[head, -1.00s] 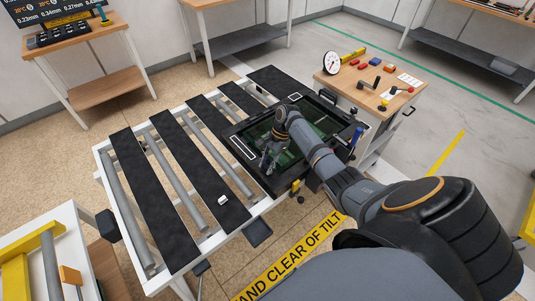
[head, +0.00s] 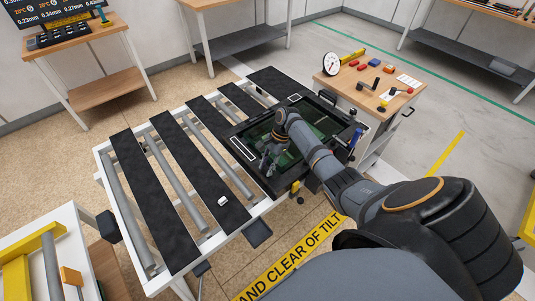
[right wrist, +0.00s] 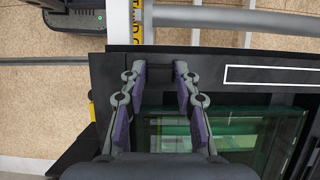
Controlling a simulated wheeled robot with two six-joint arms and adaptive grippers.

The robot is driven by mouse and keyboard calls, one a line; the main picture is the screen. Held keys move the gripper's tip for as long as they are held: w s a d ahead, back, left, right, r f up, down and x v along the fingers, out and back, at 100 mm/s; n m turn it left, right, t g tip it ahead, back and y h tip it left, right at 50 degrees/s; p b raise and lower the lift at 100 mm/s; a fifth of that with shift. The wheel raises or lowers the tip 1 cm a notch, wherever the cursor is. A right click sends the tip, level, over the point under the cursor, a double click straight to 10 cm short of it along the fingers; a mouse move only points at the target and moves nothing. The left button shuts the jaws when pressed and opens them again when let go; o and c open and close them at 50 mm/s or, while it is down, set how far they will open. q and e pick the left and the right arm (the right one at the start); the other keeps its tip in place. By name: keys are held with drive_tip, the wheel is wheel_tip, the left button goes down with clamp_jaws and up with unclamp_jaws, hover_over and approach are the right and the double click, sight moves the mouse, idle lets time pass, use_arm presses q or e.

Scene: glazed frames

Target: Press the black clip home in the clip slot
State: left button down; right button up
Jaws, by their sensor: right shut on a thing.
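The glazed frame (head: 243,158) is a black rectangle with dark green glass, lying at the right end of the roller table. My right gripper (head: 268,165) is low over its near left part. In the right wrist view, the two fingers of the gripper (right wrist: 160,72) reach over the black border of the frame (right wrist: 225,52). They are shut on the black clip, which is hard to tell from the dark border behind it. I cannot make out the clip slot or whether the clip touches it. My left gripper is not in view.
The roller table (head: 183,215) has black strips and grey rollers, with a small white item (head: 222,200) on one strip. A wooden cart (head: 345,90) with a dial gauge (head: 331,63) and small coloured parts stands behind the frame. Yellow floor tape (head: 290,255) runs in front.

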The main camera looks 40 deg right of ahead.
drive_tip(key=shift+f+p, duration=0.15)
drive_tip(key=shift+p, duration=0.25)
idle(1.4)
drive_tip(key=o, duration=0.8)
drive_tip(key=shift+c, duration=0.2)
drive_tip(key=o, duration=0.3)
drive_tip(key=shift+w, duration=0.1)
drive_tip(key=shift+o, duration=0.2)
drive_tip(key=v, duration=1.2)
